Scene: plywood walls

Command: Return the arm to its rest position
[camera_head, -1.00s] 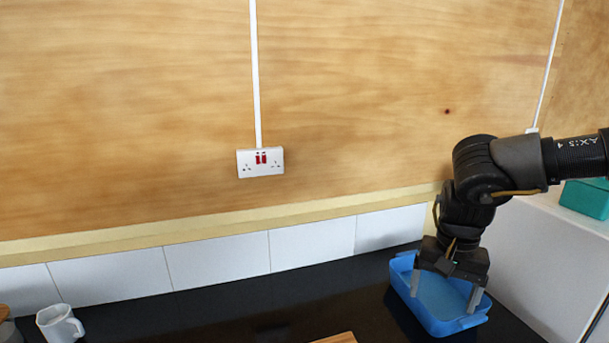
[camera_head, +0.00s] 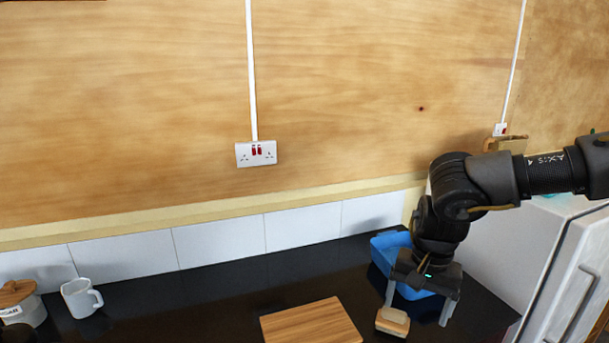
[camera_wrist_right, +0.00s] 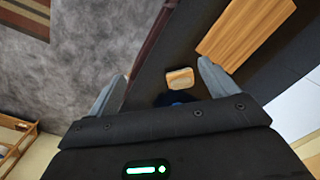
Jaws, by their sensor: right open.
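My right gripper (camera_head: 418,310) hangs pointing down over the black worktop at the right of the head view. Its two grey fingers are spread apart with nothing between them. It also shows open in the right wrist view (camera_wrist_right: 163,85). The right arm comes in from the right edge with a bent elbow. My left gripper is not in view.
A blue tray (camera_head: 383,252) stands behind the gripper, partly hidden by it. A small tan-topped block (camera_head: 392,321) lies near the left finger. A wooden board (camera_head: 311,322), white mug (camera_head: 80,297) and lidded jar (camera_head: 20,303) stand leftward. A white cabinet (camera_head: 520,240) is at right.

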